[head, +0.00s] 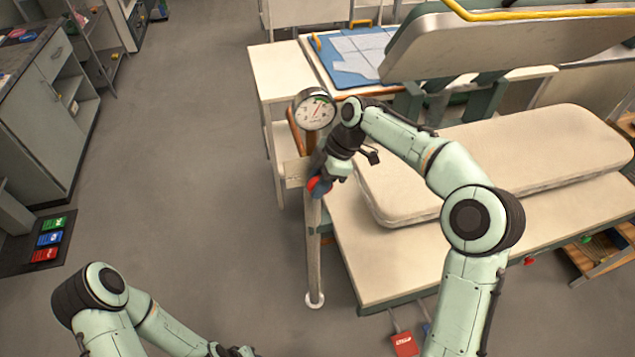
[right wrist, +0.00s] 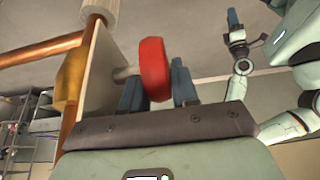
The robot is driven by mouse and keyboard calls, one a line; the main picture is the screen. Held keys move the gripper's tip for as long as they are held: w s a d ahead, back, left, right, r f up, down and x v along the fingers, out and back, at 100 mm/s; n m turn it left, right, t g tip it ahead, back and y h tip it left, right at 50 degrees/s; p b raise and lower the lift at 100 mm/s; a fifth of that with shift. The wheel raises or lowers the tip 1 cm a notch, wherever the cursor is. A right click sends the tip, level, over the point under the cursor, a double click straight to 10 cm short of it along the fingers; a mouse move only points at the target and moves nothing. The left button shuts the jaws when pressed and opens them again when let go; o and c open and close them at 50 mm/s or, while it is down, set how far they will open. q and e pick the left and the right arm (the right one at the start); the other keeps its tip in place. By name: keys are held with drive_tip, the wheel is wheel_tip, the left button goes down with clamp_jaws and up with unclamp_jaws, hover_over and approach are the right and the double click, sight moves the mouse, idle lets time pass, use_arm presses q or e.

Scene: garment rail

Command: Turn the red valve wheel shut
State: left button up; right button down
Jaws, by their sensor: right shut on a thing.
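The red valve wheel (head: 314,184) sits beside an upright post, below a round gauge. It shows edge-on in the right wrist view (right wrist: 154,69), on a short stem coming out of a pale plate. My right gripper (head: 322,184) is shut on the wheel, with one blue finger on each side of its rim. The gripper hides part of the wheel in the head view.
The gauge (head: 315,111) stands just above my right gripper. A bench with a thick pale pad (head: 500,160) is close on the right, under a raised lid (head: 500,42). Copper pipe (right wrist: 38,52) runs beside the plate.

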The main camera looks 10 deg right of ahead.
drive_tip(key=y, duration=0.2)
drive_tip(key=y+b, duration=0.1)
drive_tip(key=shift+d+f+y, duration=0.1)
drive_tip(key=shift+d+y, duration=0.2)
drive_tip(key=shift+y, duration=0.1)
drive_tip(key=y+b, duration=0.1)
drive_tip(key=y, duration=0.1)
drive_tip(key=y+b, duration=0.1)
drive_tip(key=y, duration=0.1)
drive_tip(key=y+b, duration=0.2)
drive_tip(key=shift+d+f+y, duration=0.15)
drive_tip(key=shift+d+y, duration=0.15)
drive_tip(key=shift+d, duration=0.05)
drive_tip(key=y+b, duration=0.4)
drive_tip(key=b, duration=0.1)
drive_tip(key=shift+d+b, duration=0.2)
drive_tip(key=shift+b, duration=0.1)
use_arm(q)
drive_tip(key=s+f+b, duration=0.1)
drive_tip(key=s+f, duration=0.4)
drive_tip(key=f, duration=0.2)
drive_tip(key=s+f+g+b, duration=0.1)
drive_tip(key=s+f, duration=0.3)
drive_tip(key=f, duration=0.4)
drive_tip(key=shift+s, duration=0.4)
use_arm(e)
drive_tip(key=shift+g+y, duration=0.3)
drive_tip(key=shift+y, duration=0.6)
